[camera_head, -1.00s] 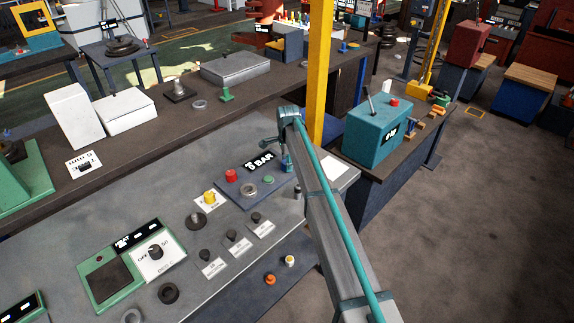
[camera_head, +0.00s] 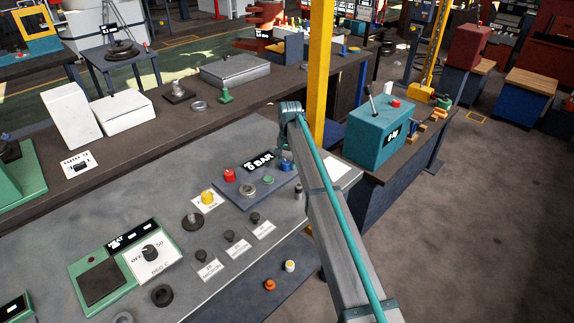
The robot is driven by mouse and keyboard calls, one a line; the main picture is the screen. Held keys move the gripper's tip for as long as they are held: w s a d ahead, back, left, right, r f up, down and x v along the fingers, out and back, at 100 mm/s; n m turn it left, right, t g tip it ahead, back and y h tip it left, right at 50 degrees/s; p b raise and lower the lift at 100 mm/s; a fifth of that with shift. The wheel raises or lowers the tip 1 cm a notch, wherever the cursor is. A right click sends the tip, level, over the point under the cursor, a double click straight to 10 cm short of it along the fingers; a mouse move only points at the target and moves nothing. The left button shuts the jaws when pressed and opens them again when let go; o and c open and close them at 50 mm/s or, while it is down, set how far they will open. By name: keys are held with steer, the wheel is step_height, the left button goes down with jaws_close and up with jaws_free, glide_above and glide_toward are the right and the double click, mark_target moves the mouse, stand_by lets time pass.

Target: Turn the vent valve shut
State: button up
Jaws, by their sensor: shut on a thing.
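A dark blue panel (camera_head: 232,193) lies on the grey bench, with a display that reads about "5 BAR" (camera_head: 259,161). At its right end is a small blue knob (camera_head: 288,166), which I take for the vent valve; I can read no label on it. My gripper (camera_head: 288,158) points down from the arm's end and is shut on this knob. The fingers are small and dark here, and the arm hides part of them. The knob's exact angle cannot be told.
On the panel are a red knob (camera_head: 229,175), a grey ring (camera_head: 247,190) and a green button (camera_head: 268,180). A yellow knob (camera_head: 207,196) stands left of it. A yellow post (camera_head: 320,75) rises close behind my arm. A teal box (camera_head: 378,132) stands to the right.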

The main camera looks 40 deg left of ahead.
mark_target(288, 161)
steer(key=n+b, duration=0.1)
steer(key=n, duration=0.4)
steer(key=shift+a, duration=0.1)
steer(key=shift+n, duration=0.3)
stand_by(0.4)
steer(key=o, duration=1.1)
steer(key=shift+o, duration=0.2)
steer(key=shift+r, duration=0.1)
step_height(288, 161, up, 12)
steer(key=shift+w+d, duration=0.2)
steer(key=shift+d, duration=0.05)
